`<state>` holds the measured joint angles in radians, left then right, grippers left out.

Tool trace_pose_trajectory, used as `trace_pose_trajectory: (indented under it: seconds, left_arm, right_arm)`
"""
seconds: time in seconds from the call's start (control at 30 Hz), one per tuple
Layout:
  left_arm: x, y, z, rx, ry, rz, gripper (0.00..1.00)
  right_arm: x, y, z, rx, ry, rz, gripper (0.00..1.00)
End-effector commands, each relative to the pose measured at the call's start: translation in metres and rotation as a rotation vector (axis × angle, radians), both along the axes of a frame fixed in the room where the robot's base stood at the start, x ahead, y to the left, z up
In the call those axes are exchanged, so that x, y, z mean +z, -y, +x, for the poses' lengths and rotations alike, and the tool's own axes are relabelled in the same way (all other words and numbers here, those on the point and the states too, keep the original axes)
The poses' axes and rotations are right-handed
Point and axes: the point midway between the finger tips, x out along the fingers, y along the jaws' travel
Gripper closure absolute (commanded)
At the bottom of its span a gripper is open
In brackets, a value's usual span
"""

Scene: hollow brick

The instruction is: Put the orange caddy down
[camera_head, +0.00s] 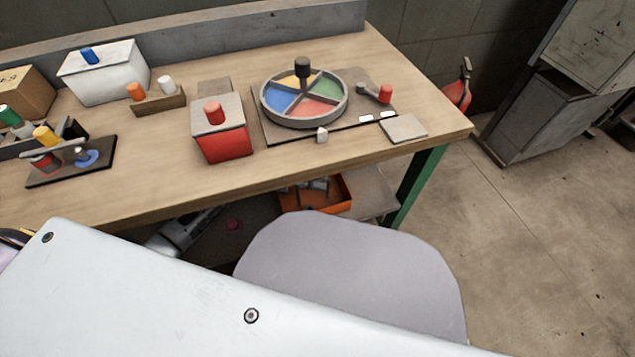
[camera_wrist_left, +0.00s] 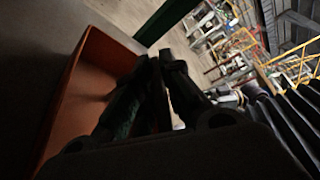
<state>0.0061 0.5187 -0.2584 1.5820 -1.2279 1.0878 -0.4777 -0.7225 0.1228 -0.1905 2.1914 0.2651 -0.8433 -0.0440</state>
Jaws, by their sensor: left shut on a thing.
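The orange caddy (camera_head: 343,194) shows in the head view below the workbench's front edge, by the right end of the lower shelf. Grey and dark parts show inside its outline; I cannot tell which belong to my gripper. In the left wrist view the caddy's orange wall (camera_wrist_left: 82,95) fills the left side, tilted in the picture. My left gripper (camera_wrist_left: 160,62) has its dark fingers close together at the caddy and is shut on it. The exact place of the grip is dark. Whether the caddy's underside touches the shelf is hidden. My right gripper is out of view.
The workbench (camera_head: 370,60) top lies over the caddy. A lower shelf (camera_head: 373,192) and a green leg (camera_head: 420,180) are beside it. A red box (camera_head: 225,143) and a colored wheel board (camera_head: 303,98) stand on top. Open floor (camera_head: 540,230) lies right.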

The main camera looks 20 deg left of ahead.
Motion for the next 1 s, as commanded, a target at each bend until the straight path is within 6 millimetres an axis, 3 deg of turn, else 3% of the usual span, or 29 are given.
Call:
trace_pose_trajectory:
  seconds: [0.33,0.37,0.5,1.0]
  left_arm:
    - [-0.0004,0.0002,0.0003,0.0,0.001,-0.001,1.0]
    - [-0.001,0.0,-0.0001,0.0,0.0,0.0,0.86]
    - [-0.0007,0.0001,-0.0001,0.0,0.0,0.0,0.69]
    - [0.0011,-0.0008,0.0004,0.0,0.0,0.0,0.69]
  right_arm:
    - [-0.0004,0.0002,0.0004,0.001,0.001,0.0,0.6]
    - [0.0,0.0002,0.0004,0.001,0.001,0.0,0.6]
    - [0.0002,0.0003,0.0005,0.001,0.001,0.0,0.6]
    - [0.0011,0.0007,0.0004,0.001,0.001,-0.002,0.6]
